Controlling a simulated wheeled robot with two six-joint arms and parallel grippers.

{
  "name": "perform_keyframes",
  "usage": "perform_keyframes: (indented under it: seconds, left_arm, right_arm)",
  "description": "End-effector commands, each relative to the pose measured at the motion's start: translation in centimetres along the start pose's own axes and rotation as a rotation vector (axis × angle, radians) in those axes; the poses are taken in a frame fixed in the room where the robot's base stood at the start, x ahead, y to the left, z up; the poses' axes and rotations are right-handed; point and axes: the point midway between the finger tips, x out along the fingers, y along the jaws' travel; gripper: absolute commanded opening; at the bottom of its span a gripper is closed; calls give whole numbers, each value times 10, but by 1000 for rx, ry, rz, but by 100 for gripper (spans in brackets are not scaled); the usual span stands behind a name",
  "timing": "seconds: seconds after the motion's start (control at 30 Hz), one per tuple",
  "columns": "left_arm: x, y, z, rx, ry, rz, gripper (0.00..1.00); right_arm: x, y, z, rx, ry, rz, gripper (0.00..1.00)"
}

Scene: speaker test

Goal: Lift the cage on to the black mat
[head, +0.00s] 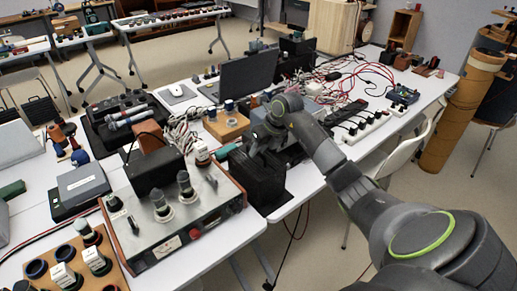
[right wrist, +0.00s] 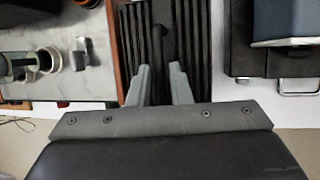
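The cage (head: 256,182), a black slatted box, stands near the table's front edge in the head view, right of the metal-topped amplifier. Its slats also show at the top of the right wrist view (right wrist: 190,50). My right gripper (head: 262,143) is over the cage's top. In the right wrist view its two grey fingers (right wrist: 159,68) are apart, with the cage's dark handle bar (right wrist: 158,42) between them and gaps on both sides. A flat dark patch (head: 281,207) beside the cage's foot may be the black mat; I cannot tell whether the cage overlaps it. My left gripper is out of view.
The amplifier (head: 180,226) with wooden sides stands close left of the cage. A wooden block (head: 226,125) and a laptop (head: 248,75) are behind. Cables and power strips (head: 360,128) lie to the right. A white chair (head: 400,155) stands at the table's front.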

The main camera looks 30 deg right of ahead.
Motion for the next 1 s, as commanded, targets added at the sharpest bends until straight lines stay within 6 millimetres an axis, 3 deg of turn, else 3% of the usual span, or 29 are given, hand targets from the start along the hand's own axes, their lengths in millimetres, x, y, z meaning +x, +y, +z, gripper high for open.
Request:
perform_keyframes:
  seconds: [0.03,0.1,0.37,0.53,0.67,1.0]
  left_arm:
    - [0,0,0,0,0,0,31]
    - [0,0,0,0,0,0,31]
    - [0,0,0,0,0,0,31]
    - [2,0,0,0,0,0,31]
    - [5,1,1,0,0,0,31]
    - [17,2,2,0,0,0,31]
  right_arm:
    - [0,0,0,0,0,0,25]
    - [0,0,0,0,0,0,34]
    - [0,0,-1,1,2,0,35]
    - [-12,-1,0,-1,-2,-3,35]
    - [-36,-2,0,-3,-3,-5,35]
    - [-120,-1,0,-2,-3,-6,35]
